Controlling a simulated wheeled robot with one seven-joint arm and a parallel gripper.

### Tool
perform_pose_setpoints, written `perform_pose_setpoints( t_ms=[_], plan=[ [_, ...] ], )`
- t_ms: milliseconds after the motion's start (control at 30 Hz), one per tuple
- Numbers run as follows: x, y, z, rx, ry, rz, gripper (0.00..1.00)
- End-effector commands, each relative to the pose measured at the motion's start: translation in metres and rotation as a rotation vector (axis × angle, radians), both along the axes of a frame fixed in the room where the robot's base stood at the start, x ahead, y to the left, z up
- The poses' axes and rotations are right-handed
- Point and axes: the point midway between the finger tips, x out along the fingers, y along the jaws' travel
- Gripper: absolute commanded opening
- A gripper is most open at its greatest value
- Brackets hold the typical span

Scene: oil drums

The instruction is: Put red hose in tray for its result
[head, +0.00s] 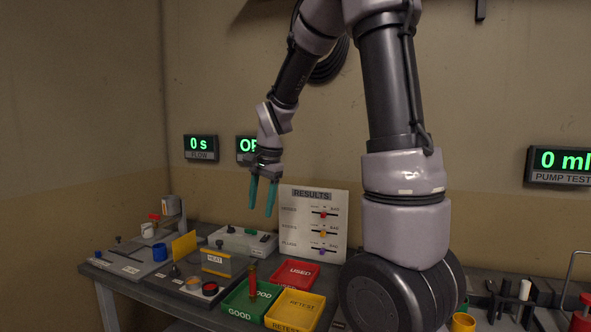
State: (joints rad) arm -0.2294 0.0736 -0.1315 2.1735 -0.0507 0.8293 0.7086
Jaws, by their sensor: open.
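A thin red upright piece (253,281) stands in the green tray marked GOOD (238,311); it looks like the red hose, but it is too small to be sure. The red tray marked USED (297,272) is behind and to the right. The yellow tray marked RETEST (287,327) is in front of the red one. My gripper (263,213) is open and empty, its teal fingers pointing down, well above the trays and apart from the red piece. The RESULTS board (314,227) has a red slider knob near the middle of its top row.
A dark block marked HEAT (216,262) and a grey panel (240,241) stand left of and behind the trays. Coloured cups and fittings fill the bench's left end. A yellow cup (463,322) and a tool rack (511,303) are at right. Wall displays read 0 s and 0 ml.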

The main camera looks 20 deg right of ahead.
Motion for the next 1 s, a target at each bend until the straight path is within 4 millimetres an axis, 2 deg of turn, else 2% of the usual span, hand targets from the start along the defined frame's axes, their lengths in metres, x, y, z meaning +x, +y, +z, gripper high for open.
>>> perform_pose_setpoints(
  t_ms=[33,200,300,500,600,733,867,1000],
  plan=[
    [-0.012,-0.004,0.019,0.008,-0.040,0.030,0.57],
    [-0.051,-0.014,0.066,0.008,-0.156,0.154,0.57],
    [-0.077,-0.019,0.088,-0.004,-0.226,0.224,0.57],
    [-0.130,-0.026,0.120,-0.058,-0.365,0.362,0.57],
    [-0.153,-0.029,0.129,-0.095,-0.425,0.423,0.57],
    [-0.175,-0.030,0.134,-0.135,-0.477,0.480,0.57],
    [-0.185,-0.030,0.136,-0.158,-0.503,0.510,0.57],
    [-0.188,-0.030,0.136,-0.164,-0.507,0.519,0.57]
  ],
)
